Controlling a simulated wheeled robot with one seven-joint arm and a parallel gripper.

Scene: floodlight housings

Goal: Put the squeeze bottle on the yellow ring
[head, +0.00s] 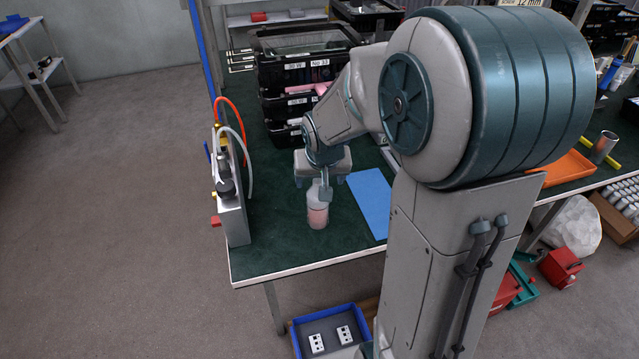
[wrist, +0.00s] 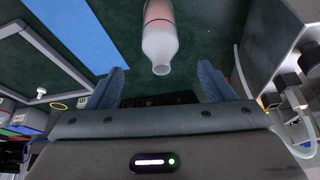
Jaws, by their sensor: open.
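The squeeze bottle (head: 317,212) is whitish with pinkish contents and stands upright on the green tabletop, near its front left corner. In the wrist view, the squeeze bottle (wrist: 160,38) has its pale tip pointing toward my gripper. My gripper (head: 318,187) is just above the bottle; one finger hides part of its top. In the wrist view, the fingers of my gripper (wrist: 161,74) are spread wide with the bottle tip in line with the gap between them. The yellow ring (wrist: 57,106) is small at the left of the wrist view; I cannot make it out in the head view.
A blue mat (head: 368,203) lies right of the bottle. A grey fixture with red and white hoses (head: 233,205) stands at the left table edge. Stacked black bins (head: 290,75) stand behind. An orange tray (head: 567,169) is far right. Green tabletop around the bottle is clear.

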